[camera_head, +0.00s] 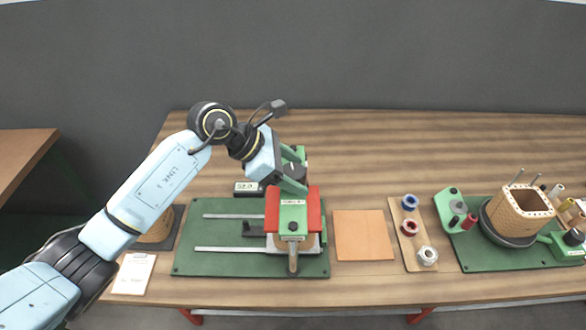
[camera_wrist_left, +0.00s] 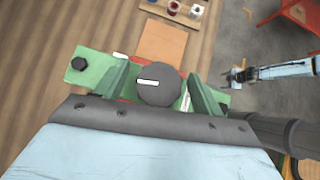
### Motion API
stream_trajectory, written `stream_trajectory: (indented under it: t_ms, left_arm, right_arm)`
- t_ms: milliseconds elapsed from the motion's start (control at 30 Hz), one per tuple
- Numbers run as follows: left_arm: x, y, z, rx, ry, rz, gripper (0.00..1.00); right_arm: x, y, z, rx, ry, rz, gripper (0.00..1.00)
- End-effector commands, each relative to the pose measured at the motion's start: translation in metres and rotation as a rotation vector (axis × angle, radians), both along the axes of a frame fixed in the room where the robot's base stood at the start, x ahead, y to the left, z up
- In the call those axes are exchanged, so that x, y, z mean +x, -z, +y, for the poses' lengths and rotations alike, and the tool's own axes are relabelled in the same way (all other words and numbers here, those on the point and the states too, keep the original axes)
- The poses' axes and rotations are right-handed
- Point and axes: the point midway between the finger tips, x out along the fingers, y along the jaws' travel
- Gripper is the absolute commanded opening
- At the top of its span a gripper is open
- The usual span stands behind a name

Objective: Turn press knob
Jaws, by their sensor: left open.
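The press (camera_head: 292,215), with red and green parts, stands on a green baseplate (camera_head: 190,262) in the head view. Its dark round knob (camera_wrist_left: 158,84) shows from above in the wrist view, with a white bar mark lying nearly level. My left gripper (camera_head: 294,178) reaches over the top of the press from the left. Its green fingers are open, one on each side of the knob, with a gap showing at each side in the wrist view. The knob is partly hidden in the head view. My right arm's end (camera_wrist_left: 238,75) shows small at the right of the wrist view.
An orange-brown sheet (camera_head: 363,236) lies right of the press. A wooden strip with several spools (camera_head: 410,205) is beside it. A second green base (camera_head: 475,255) carries a wooden coil form (camera_head: 519,211). A clipboard (camera_head: 133,274) and a small display (camera_head: 247,188) are near the press.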

Motion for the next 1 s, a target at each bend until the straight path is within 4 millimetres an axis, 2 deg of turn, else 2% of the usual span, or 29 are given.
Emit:
stream_trajectory:
  t_ms: [33,367,667,1000]
  left_arm:
    - [0.000,0.000,0.000,0.000,0.000,0.000,0.68]
    - [0.000,0.000,0.000,0.000,0.000,0.000,0.25]
    - [0.000,-0.001,0.001,0.000,-0.036,-0.001,0.24]
    - [-0.001,-0.002,0.000,-0.001,-0.251,-0.002,0.24]
  right_arm:
    - [0.000,0.000,0.000,0.000,0.000,0.000,0.68]
    - [0.000,0.000,-0.001,-0.002,0.000,0.000,0.68]
    - [0.000,-0.002,-0.002,-0.003,0.000,0.000,0.68]
    - [0.000,-0.013,-0.002,-0.003,0.000,0.000,0.68]
